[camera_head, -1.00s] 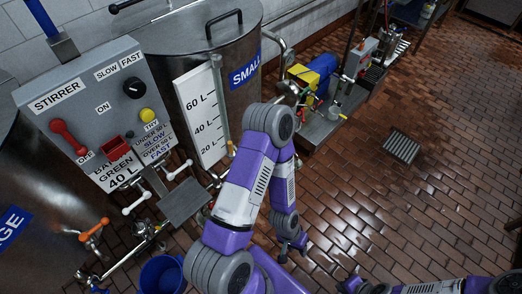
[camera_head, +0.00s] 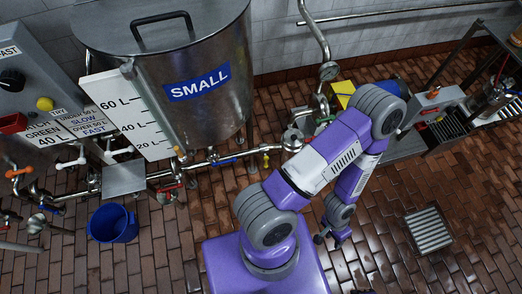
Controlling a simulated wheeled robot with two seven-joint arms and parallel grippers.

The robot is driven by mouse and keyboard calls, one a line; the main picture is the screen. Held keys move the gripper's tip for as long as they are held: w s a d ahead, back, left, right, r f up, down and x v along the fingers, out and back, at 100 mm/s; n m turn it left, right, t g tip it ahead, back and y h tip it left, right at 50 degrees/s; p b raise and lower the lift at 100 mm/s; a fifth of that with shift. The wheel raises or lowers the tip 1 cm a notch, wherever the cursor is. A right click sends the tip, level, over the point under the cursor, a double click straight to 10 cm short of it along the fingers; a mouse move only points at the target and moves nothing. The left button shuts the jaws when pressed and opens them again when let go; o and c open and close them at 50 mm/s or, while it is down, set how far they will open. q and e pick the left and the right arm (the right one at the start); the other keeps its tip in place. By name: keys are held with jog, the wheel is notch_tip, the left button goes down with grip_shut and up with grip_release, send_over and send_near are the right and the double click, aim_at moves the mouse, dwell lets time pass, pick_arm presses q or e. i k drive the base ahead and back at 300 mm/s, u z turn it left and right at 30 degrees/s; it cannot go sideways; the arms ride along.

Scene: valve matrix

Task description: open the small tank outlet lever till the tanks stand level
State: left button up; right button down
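The steel small tank (camera_head: 215,115), with a blue SMALL label (camera_head: 197,83), stands upper left of centre. Its white scale board (camera_head: 128,117) reads 60 L, 40 L, 20 L; I cannot read a level on it. Below the tank runs piping with a yellow lever (camera_head: 265,160), a blue lever (camera_head: 228,161) and a red handle (camera_head: 170,187). I cannot tell which one is the small tank outlet lever. My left gripper (camera_head: 330,238) hangs low, right of the piping and apart from it; its fingers are too small to judge. My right gripper does not show.
A blue bucket (camera_head: 112,223) stands on the brick floor below the piping. The stirrer panel (camera_head: 40,75) is at the left edge, with an orange lever (camera_head: 19,172) below it. A floor grate (camera_head: 428,230) lies at right. A pump bench (camera_head: 405,147) stands behind my arm.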

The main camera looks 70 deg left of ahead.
aim_at(227, 161)
jog(key=i, duration=0.75)
jog(key=u, duration=3.75)
jog(key=i, duration=0.5)
jog(key=z, duration=0.05)
